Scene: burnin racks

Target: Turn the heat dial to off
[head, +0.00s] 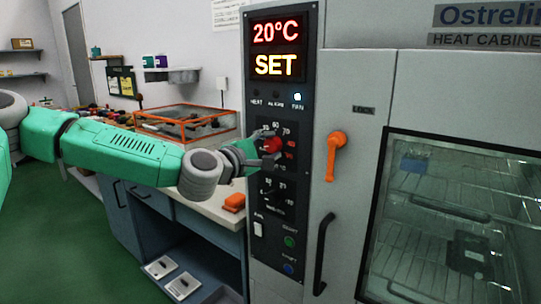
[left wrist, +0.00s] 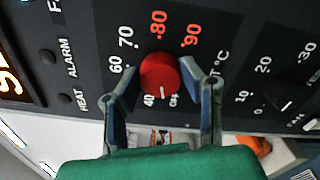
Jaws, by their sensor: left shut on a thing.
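The red heat dial (head: 272,145) is on the black control panel (head: 262,215) of the heat cabinet. My left gripper (head: 264,155) reaches it from the left and is shut on it. In the left wrist view the fingers of the gripper (left wrist: 160,82) are on either side of the dial (left wrist: 160,72). Its white pointer mark points down, between the 40 and OFF labels. The display (head: 276,48) reads 20°C and SET, and the FAN light is lit. My right gripper is not in view.
A second, black dial (left wrist: 282,95) is below the heat dial on the panel. An orange door handle (head: 336,150) is to the right, beside the glass cabinet door (head: 450,215). A workbench with an orange-edged clear case (head: 190,120) stands behind my left arm.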

